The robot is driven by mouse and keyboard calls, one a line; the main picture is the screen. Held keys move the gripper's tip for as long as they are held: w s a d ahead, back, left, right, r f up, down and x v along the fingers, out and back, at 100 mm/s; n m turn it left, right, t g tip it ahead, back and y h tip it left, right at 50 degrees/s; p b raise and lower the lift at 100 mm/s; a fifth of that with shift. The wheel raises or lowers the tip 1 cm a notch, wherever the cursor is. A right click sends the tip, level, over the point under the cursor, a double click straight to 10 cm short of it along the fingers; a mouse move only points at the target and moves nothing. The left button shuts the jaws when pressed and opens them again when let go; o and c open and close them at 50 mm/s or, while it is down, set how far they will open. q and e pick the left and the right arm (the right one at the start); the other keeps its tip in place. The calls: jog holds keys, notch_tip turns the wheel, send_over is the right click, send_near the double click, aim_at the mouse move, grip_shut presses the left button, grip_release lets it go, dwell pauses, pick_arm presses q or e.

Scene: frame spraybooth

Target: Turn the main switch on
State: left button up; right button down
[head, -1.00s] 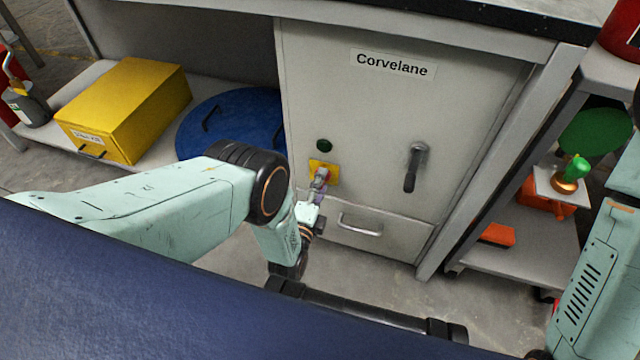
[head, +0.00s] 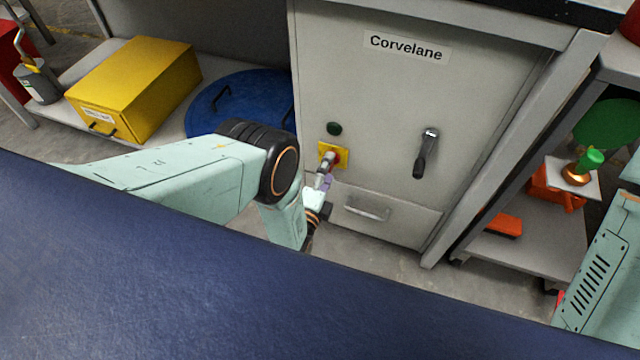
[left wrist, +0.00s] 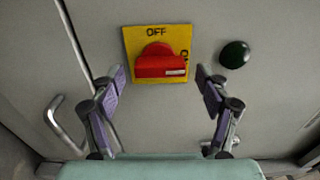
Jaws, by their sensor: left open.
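The main switch is a red rotary knob (left wrist: 160,63) on a yellow plate (left wrist: 133,40) on the grey cabinet front. In the left wrist view, OFF is printed above the knob and a second label at the right is partly covered. The knob's bar lies sideways, with a white mark at its right end. My left gripper (left wrist: 161,75) is open, with one finger on each side of the knob and no contact visible. In the head view my left gripper (head: 323,178) partly covers the switch (head: 336,157). My right gripper is out of view.
A dark green button (head: 334,129) sits above the switch plate. A black lever handle (head: 425,153) is to the right, and a drawer handle (head: 367,208) is below. A yellow box (head: 133,82) and a blue round lid (head: 235,105) lie on the shelf at left.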

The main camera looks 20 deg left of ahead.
pick_arm(q)
jog(key=s, duration=1.1)
jog(key=shift+a, duration=0.15)
jog(key=w, duration=1.1)
jog(key=shift+w+d, duration=0.2)
jog(key=shift+w, duration=0.2)
jog(key=s, duration=1.2)
jog(key=w+n, duration=1.2)
jog(key=n, duration=0.6)
jog(key=shift+a, duration=0.3)
